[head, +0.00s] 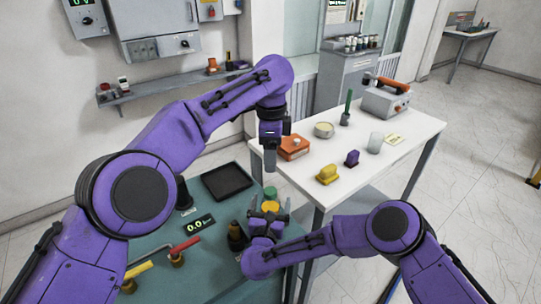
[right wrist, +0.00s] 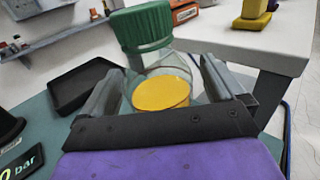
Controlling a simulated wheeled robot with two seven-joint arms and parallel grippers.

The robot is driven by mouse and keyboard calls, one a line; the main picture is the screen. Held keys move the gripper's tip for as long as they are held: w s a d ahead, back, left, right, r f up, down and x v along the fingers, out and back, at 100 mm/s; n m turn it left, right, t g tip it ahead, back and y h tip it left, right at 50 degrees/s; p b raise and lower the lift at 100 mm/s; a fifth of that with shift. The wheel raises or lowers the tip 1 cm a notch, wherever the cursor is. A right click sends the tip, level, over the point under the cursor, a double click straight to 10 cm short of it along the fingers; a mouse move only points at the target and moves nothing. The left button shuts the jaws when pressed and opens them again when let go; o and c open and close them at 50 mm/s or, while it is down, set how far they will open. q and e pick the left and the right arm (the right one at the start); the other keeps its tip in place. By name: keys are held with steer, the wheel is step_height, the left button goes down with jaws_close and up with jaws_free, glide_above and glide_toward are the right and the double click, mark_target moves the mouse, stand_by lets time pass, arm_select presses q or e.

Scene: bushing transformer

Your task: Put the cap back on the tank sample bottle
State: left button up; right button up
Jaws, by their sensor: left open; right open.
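In the head view the cap (head: 270,192) shows just above the yellow liquid. My right gripper (head: 269,212) is open, with a finger on each side of the bottle. My left gripper (head: 270,165) is open and empty, pointing down above the cap.
A black tray (head: 227,182) lies on the green bench (head: 210,255) behind the bottle. A dark fitting (head: 236,237) and red and yellow valve handles stand to the left. A white table (head: 400,150) at right holds several items, including an orange box (head: 294,148).

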steer(key=s+b, duration=0.1)
steer(key=s, duration=0.2)
steer(key=s+a+b, duration=0.1)
steer(key=s, duration=0.6)
steer(key=shift+a+b, duration=0.25)
steer(key=shift+b, duration=0.15)
steer(key=shift+w+r, duration=0.1)
